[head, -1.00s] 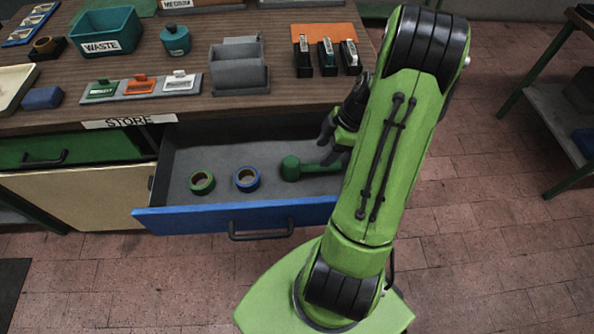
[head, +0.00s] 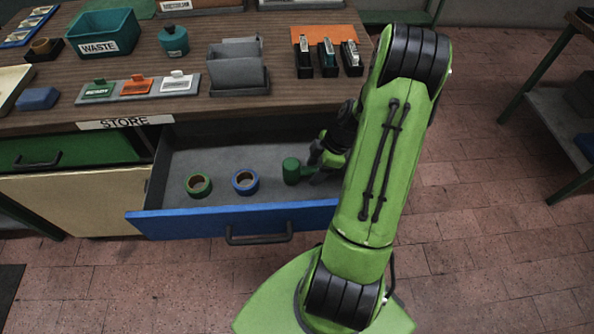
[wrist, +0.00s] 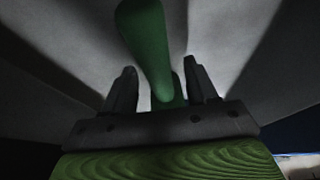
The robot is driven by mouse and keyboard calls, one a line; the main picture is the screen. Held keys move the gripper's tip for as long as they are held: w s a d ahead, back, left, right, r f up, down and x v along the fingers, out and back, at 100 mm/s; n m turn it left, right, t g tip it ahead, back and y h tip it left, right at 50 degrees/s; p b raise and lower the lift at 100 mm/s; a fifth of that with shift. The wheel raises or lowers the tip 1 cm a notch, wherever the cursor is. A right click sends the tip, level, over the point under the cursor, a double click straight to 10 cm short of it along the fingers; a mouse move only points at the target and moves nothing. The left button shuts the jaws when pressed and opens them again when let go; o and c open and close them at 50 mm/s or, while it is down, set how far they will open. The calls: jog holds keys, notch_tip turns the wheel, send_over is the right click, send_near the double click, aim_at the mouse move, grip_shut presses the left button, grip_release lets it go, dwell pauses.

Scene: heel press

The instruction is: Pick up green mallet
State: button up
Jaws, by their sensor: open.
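The green mallet (head: 291,170) lies in the open blue-fronted drawer (head: 215,222), toward its right side. Its head shows in the head view; my gripper and arm cover much of the handle. My gripper (head: 316,165) is low in the drawer at the mallet's handle. In the wrist view the green mallet (wrist: 147,40) runs down between the two dark fingers of my open gripper (wrist: 162,88). One finger is on each side of it, with a visible gap at the left. Whether either finger touches it I cannot tell.
A green tape roll (head: 198,186) and a blue tape roll (head: 245,182) lie left of the mallet in the drawer. The workbench top (head: 190,100) overhangs the drawer's back, with a grey holder (head: 238,75) and a teal waste bin (head: 104,32) on it.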

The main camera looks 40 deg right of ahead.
jog(key=shift+f, duration=0.2)
jog(key=shift+c, duration=0.3)
grip_shut()
